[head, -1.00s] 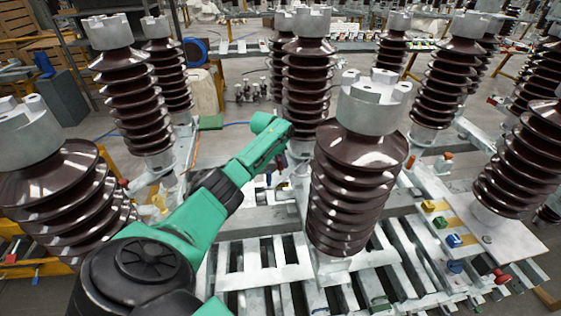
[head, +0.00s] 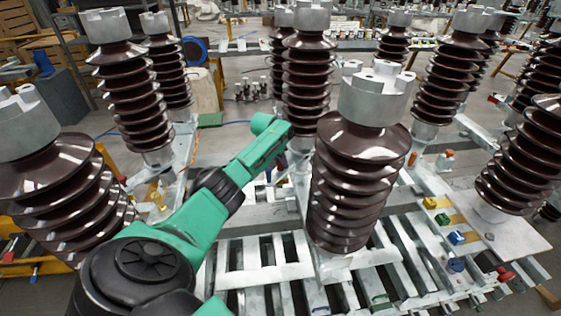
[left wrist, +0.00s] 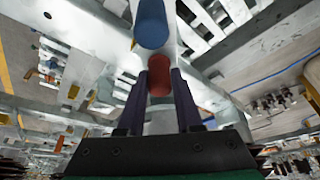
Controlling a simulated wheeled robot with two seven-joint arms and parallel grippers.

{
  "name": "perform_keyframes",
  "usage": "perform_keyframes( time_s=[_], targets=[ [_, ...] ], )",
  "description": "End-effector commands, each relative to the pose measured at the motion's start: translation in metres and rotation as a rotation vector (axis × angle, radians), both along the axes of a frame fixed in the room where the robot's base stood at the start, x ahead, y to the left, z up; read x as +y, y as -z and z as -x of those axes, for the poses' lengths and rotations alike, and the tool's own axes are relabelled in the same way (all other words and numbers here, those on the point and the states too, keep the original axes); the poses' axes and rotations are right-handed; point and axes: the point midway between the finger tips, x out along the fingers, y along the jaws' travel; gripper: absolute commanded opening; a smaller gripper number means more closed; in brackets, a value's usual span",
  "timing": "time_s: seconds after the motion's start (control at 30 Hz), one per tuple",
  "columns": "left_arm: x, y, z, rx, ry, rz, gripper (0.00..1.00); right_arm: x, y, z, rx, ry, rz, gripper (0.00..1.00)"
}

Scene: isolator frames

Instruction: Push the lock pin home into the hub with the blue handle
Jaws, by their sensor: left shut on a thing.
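My left gripper (left wrist: 159,72) has its two dark fingers closed on the sides of a red cylindrical handle (left wrist: 159,80) in the left wrist view. A blue cylindrical handle (left wrist: 151,22) stands just beyond the fingertips, near the top edge, apart from them. In the head view my left gripper (head: 280,162) is small and partly hidden by my green arm, low beside the large brown insulator. The lock pin and its hub cannot be made out clearly. My right gripper is not in view.
A large ribbed brown insulator (head: 352,185) with a grey metal cap stands close right of my left arm. Another (head: 55,185) stands at the left. A slatted metal frame (head: 265,262) lies below. Small coloured blocks, including a yellow one (head: 430,203), sit at the right.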

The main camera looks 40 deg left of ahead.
Motion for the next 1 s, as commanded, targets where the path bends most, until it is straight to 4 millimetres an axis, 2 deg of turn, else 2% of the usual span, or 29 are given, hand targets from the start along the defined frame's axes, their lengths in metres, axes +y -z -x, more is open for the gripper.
perform_keyframes(
  time_s=[0.6,0.63,0.7,1.0],
  targets=[
    [0.0,0.013,0.0,0.0,0.0,0.0,0.0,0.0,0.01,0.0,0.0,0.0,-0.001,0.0],
    [0.0,0.012,0.0,0.001,0.0,0.0,0.45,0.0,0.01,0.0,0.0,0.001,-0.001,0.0],
    [0.0,0.012,0.0,0.001,0.0,0.001,0.69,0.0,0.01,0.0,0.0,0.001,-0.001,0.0],
    [0.0,0.012,0.0,0.001,0.0,0.0,0.69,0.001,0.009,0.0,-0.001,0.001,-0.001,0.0]
  ],
)
